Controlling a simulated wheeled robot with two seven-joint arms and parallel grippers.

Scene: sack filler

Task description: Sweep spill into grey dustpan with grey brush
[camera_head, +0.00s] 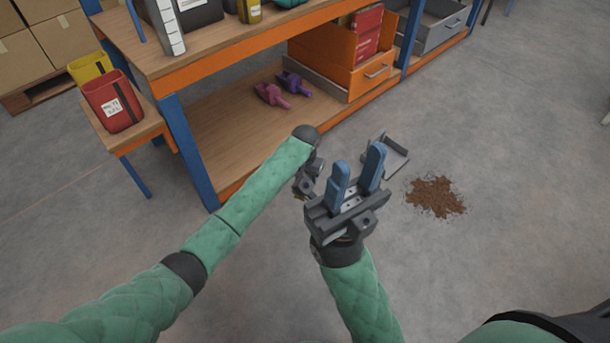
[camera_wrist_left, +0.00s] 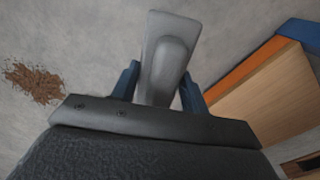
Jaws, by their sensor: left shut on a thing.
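The brown spill (camera_head: 436,197) lies on the concrete floor at the right. It also shows at the left of the left wrist view (camera_wrist_left: 36,82). My left gripper (camera_head: 305,186) is low, left of the right one.
The workbench's low shelf (camera_head: 215,130) holds a pink tool (camera_head: 271,95), a purple tool (camera_head: 294,84) and an orange bin (camera_head: 340,60). Its blue leg (camera_head: 188,150) stands left of my left forearm. A red container (camera_head: 112,105) sits on a side shelf. The floor around the spill is clear.

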